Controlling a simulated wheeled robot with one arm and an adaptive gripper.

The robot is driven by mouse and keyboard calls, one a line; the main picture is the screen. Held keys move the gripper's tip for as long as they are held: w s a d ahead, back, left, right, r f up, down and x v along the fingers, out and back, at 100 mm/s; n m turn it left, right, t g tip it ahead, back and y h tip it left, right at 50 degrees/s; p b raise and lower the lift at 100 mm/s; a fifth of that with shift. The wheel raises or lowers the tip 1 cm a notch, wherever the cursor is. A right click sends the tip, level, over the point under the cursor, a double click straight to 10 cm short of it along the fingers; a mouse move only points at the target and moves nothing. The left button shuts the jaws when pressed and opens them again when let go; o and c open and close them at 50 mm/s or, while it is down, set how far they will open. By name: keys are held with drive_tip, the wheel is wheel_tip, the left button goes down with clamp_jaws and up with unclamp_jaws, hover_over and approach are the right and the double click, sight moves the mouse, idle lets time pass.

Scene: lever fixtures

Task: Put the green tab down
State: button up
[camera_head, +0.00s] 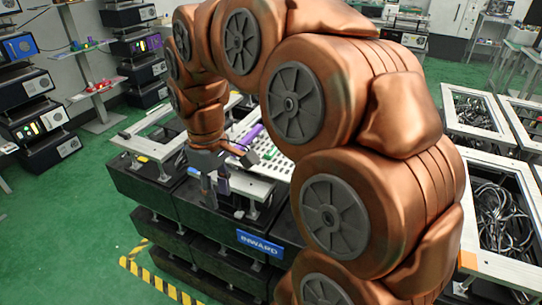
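My copper-coloured arm fills the middle and right of the view and bends down to my grey gripper (213,186). The gripper points down over the front edge of the near black bench unit (190,203). A small green piece (268,154), possibly the green tab, shows on the white perforated plate (274,169), right of the gripper and apart from it. A purple bar (250,134) lies beyond it. The finger opening is too small to read, and my arm hides part of the plate.
A blue sign (260,243) is on the bench front, with yellow-black floor tape (155,280) below. Framed bins of cables (474,112) stand at right. Black equipment racks (35,110) and a small stand (98,88) are at left. Green floor at left is clear.

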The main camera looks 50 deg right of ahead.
drive_tip(key=w+d+r, duration=0.1)
drive_tip(key=w+d, duration=0.5)
drive_tip(key=d, duration=0.4)
drive_tip(key=b, duration=0.1)
hover_over(269, 155)
drive_tip(key=shift+t, duration=0.4)
drive_tip(key=shift+f+p, duration=0.95)
drive_tip(key=shift+f, duration=2.6)
drive_tip(key=shift+c, duration=0.3)
clamp_jaws()
